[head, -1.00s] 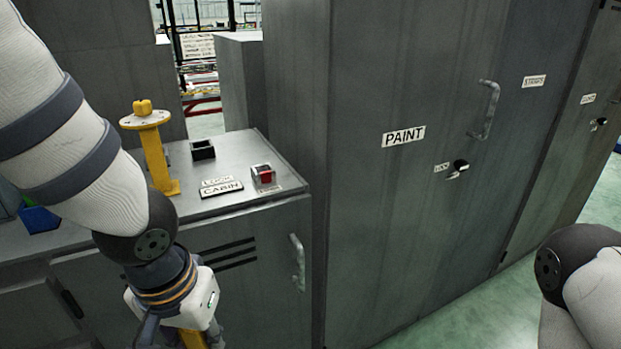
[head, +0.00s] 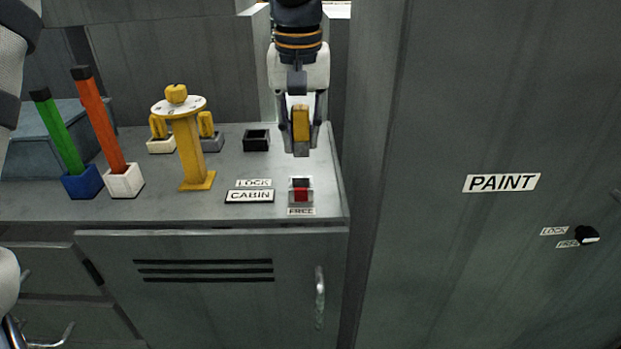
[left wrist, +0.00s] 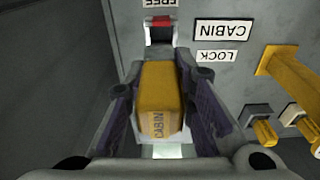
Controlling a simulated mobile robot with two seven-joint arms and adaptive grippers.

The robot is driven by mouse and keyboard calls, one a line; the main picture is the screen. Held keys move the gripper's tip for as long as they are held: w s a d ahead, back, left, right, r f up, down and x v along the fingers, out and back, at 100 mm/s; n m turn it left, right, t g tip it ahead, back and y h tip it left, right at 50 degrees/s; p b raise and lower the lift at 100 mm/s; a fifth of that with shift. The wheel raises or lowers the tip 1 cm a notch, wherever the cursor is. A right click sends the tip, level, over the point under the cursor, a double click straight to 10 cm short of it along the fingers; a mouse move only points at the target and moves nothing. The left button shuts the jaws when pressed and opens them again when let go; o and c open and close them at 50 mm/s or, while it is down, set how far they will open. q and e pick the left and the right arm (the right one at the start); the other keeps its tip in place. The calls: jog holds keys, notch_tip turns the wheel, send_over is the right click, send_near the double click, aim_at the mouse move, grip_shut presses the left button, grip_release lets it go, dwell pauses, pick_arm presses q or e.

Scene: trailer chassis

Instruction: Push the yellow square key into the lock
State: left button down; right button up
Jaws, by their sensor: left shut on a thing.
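My left gripper (head: 301,150) is shut on a yellow block-shaped key (head: 300,124), held above the cabinet top. In the left wrist view the key (left wrist: 160,97) reads CABIN and sits between both fingers of my left gripper (left wrist: 160,105). The lock (head: 301,191) is a small grey housing with a dark upper part and a red piece, at the cabinet's front right, with LOCK, CABIN and FREE labels around it. It also shows in the left wrist view (left wrist: 160,33), past the key, which appears apart from it. My right gripper is not in view.
An empty black socket (head: 256,139) lies left of my gripper. A yellow post (head: 189,150) with a round plate stands further left, near holders with yellow keys. Green (head: 55,132) and orange (head: 101,122) sticks stand at left. The PAINT cabinet (head: 480,255) rises at right.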

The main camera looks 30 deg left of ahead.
aim_at(298, 109)
pick_arm(q)
jog(key=shift+w+a+r, duration=0.15)
jog(key=shift+w+r, duration=0.15)
jog(key=shift+r, duration=0.15)
jog(key=shift+s+a, duration=0.1)
jog(key=shift+s, duration=0.2)
jog(key=shift+w+f, duration=0.1)
jog(key=shift+f, duration=2.85)
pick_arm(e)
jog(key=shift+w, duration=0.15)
pick_arm(q)
jog(key=shift+f, duration=1.05)
jog(key=c, duration=1.3)
grip_release()
jog(key=shift+f, duration=0.1)
jog(key=r, duration=0.4)
jog(key=s+r, duration=0.1)
jog(key=r, duration=0.7)
jog(key=shift+s+d, duration=0.15)
jog(key=shift+d, duration=0.25)
